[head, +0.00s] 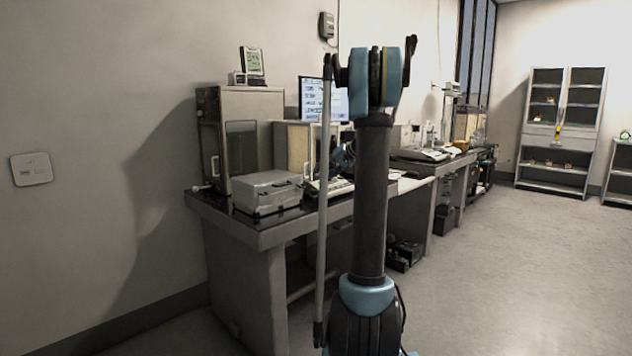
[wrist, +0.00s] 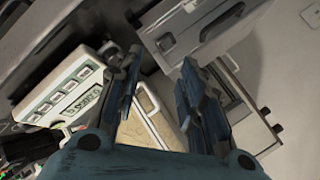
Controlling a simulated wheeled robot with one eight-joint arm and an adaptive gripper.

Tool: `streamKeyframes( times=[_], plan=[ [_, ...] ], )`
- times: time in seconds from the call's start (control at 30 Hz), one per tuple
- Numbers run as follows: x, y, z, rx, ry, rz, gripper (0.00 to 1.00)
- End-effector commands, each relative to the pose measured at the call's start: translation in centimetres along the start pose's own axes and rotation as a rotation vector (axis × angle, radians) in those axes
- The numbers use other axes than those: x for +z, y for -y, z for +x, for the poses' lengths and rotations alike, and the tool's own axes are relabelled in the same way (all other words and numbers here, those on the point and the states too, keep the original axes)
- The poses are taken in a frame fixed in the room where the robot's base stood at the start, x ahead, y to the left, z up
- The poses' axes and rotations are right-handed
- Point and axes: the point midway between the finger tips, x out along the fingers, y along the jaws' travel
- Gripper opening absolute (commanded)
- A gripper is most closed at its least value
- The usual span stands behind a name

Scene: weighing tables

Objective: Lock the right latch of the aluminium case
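The aluminium case (head: 262,195) is a grey, closed box on the near left part of the dark table, with a dark handle on its front. In the wrist view a grey box with a dark handle (wrist: 205,35), which looks like the case, shows at the top, beyond the fingertips. The right latch is too small and blurred to make out. My gripper (wrist: 158,78) is open, with its two fingers apart and nothing held between them. In the head view it is mostly hidden behind my arm, over the table right of the case.
A balance with a display (wrist: 85,98) lies left of my fingers in the wrist view. In the head view a tall instrument cabinet (head: 238,108) stands behind the case, near a monitor (head: 312,98). The table (head: 262,238) has a bare front edge. The floor (head: 500,265) at right is clear.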

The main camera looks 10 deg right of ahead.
Motion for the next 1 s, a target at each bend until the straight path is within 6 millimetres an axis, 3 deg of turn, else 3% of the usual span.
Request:
streamKeyframes(
  times=[0.2, 0.47, 0.53, 0.63, 1.0],
  plan=[
    [0.0, 0.0, -1.6, 0.000, 0.000, 0.000, 0.36],
    [0.0, 0.0, -1.8, 0.000, 0.001, 0.000, 0.36],
    [0.0, 0.0, -1.7, 0.000, 0.000, 0.000, 0.27],
    [0.1, -0.3, -1.5, -0.008, -0.008, 0.010, 0.26],
    [3.1, -4.7, 1.5, -0.214, -0.186, 0.231, 0.26]
  ],
)
